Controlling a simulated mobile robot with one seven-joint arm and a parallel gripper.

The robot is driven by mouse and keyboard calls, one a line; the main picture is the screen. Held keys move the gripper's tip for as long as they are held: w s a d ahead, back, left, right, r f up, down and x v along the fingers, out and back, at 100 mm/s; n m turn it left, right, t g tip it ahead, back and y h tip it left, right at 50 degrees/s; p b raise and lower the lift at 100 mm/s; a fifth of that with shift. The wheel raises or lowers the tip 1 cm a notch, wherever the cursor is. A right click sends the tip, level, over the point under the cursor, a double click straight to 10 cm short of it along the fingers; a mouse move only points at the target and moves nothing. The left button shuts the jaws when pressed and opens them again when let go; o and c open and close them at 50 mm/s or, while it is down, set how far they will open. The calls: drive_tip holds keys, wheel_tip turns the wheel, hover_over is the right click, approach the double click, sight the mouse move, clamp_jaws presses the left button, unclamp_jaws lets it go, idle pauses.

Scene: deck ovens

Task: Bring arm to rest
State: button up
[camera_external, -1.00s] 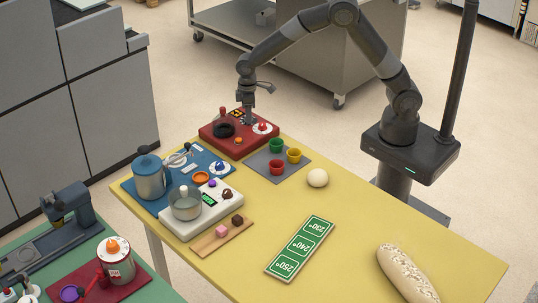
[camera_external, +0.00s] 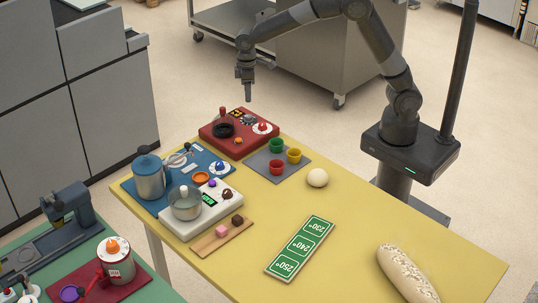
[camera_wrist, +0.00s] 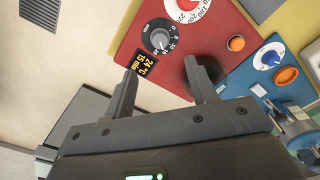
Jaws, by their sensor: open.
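My gripper (camera_external: 247,98) hangs in the air above the red control panel (camera_external: 213,140) at the table's far edge, pointing down. In the wrist view my gripper (camera_wrist: 162,82) shows two fingers spread apart with nothing between them. The red panel (camera_wrist: 215,45) there has a dark knob with a scale (camera_wrist: 160,37), a lit yellow display (camera_wrist: 148,65), an orange button (camera_wrist: 236,44) and part of a white dial (camera_wrist: 188,8). The fingers are apart from the panel.
The yellow table (camera_external: 350,215) holds a blue panel (camera_external: 155,203) with a pot, a white scale (camera_external: 190,225), a grey mat (camera_external: 260,165) with coloured cups, a dough ball (camera_external: 317,178), a green temperature board (camera_external: 300,247) and a loaf (camera_external: 405,275). A steel cart (camera_external: 315,65) stands behind.

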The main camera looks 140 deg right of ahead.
drive_tip(key=shift+r, duration=0.45)
drive_tip(key=a+r+n+t, duration=0.15)
drive_tip(key=a+r, duration=0.45)
drive_tip(key=a, duration=0.6)
drive_tip(key=a+r+n+t, duration=0.15)
drive_tip(key=a+r, duration=0.35)
drive_tip(key=a, duration=0.6)
drive_tip(key=s+a+n+t, duration=0.1)
drive_tip(key=s+a+n, duration=0.1)
drive_tip(key=s+a, duration=0.4)
drive_tip(key=s+a+n+t, duration=0.1)
drive_tip(key=s+a+n, duration=0.2)
drive_tip(key=s+a, duration=0.4)
drive_tip(key=a, duration=0.7)
drive_tip(key=shift+s+a+r+t, duration=0.25)
drive_tip(key=shift+a+r+t, duration=0.05)
drive_tip(key=shift+a+r, duration=0.1)
